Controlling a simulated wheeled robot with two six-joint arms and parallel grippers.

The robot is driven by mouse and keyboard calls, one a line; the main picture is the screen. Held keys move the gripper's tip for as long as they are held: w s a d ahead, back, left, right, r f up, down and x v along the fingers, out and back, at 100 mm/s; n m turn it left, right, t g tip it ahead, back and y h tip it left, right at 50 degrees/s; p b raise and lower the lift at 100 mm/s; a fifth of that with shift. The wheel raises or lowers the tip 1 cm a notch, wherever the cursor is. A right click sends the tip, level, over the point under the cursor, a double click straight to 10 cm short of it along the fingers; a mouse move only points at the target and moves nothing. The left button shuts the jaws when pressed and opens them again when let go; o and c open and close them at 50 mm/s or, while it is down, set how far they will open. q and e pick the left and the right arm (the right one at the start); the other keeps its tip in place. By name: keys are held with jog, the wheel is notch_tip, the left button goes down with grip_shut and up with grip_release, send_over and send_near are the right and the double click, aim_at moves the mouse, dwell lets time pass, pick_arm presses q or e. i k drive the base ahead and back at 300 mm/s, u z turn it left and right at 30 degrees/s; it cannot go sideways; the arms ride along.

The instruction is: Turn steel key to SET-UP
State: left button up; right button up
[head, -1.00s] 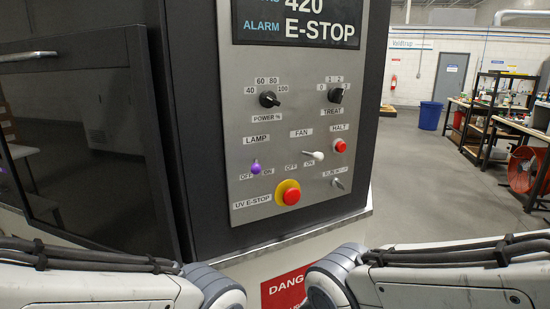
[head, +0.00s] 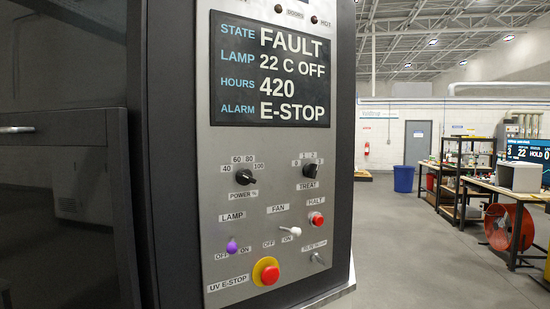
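The steel key (head: 317,258) is a small grey key switch at the lower right of the control panel (head: 213,205), below the red HALT button (head: 316,219). A small label sits just above it, too blurred to read, so I cannot tell which position the key is at. Neither of my grippers shows in the head view, and nothing touches the key.
The display (head: 270,70) reads FAULT and ALARM E-STOP. Open floor lies right of the cabinet.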

aim_at(315, 258)
jog(key=z, duration=0.25)
jog(key=k, duration=0.5)
jog(key=z, duration=1.4)
jog(key=i, duration=0.7)
jog(key=u, duration=0.65)
jog(key=i, duration=0.45)
jog(key=u, duration=0.45)
